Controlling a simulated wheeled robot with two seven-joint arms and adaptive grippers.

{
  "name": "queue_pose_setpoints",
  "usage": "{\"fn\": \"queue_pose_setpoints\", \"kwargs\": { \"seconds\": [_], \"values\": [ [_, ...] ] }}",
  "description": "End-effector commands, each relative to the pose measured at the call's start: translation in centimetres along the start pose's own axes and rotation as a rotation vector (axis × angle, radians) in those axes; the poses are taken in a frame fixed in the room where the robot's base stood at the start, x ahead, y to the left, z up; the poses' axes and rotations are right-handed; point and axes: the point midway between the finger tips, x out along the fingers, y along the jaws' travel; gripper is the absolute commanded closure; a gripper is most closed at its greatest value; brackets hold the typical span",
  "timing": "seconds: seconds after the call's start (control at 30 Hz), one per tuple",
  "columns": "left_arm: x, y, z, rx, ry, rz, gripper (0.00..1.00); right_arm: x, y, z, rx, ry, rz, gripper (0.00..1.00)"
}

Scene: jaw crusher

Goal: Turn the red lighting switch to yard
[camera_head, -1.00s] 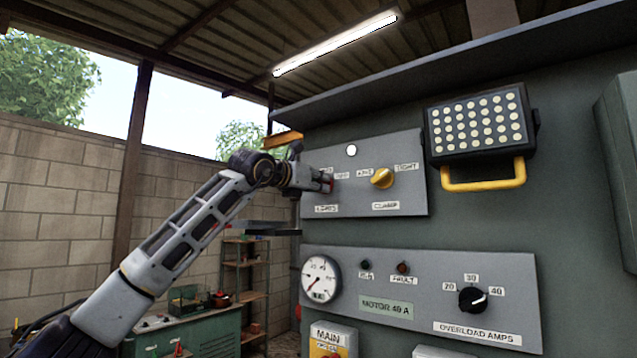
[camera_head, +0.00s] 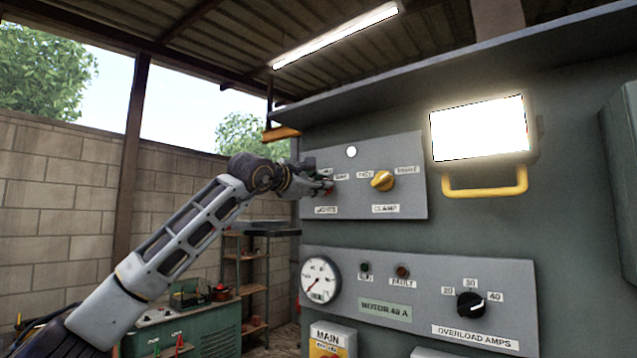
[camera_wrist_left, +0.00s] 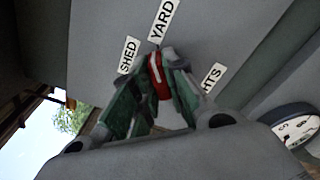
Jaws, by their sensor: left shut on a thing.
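The red lighting switch (camera_wrist_left: 158,78) shows in the left wrist view between my left gripper's fingers. Its red end points toward the YARD label (camera_wrist_left: 163,20), with the SHED label (camera_wrist_left: 129,54) beside it. My left gripper (camera_wrist_left: 156,84) is shut on the switch. In the head view my left gripper (camera_head: 322,184) reaches the upper panel (camera_head: 400,150) from the left and hides most of the switch above the LIGHTS label (camera_head: 326,210). My right gripper is not in view.
The yellow clamp knob (camera_head: 382,181) is just right of my gripper. A floodlight (camera_head: 480,128) on the right glows bright white. A lower panel (camera_head: 425,265) holds a gauge (camera_head: 320,280) and a black overload knob (camera_head: 471,305). A green bench (camera_head: 190,325) stands at lower left.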

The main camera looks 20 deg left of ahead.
Motion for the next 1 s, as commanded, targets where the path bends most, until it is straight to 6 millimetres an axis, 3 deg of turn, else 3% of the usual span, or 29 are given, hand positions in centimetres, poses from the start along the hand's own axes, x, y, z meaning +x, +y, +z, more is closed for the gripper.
{"fn": "queue_pose_setpoints", "kwargs": {
  "seconds": [0.33,0.87,0.9,1.0],
  "values": [
    [0.16,-0.34,-0.20,0.171,0.005,-0.007,1.00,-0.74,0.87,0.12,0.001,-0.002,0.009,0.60],
    [0.15,-0.38,-0.25,0.206,0.006,-0.007,1.00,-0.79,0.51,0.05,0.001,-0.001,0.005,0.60],
    [0.15,-0.38,-0.25,0.206,0.006,-0.007,0.84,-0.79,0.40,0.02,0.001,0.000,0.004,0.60],
    [0.14,-0.35,-0.22,0.205,0.005,-0.006,0.72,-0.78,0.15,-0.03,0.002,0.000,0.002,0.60]
  ]
}}
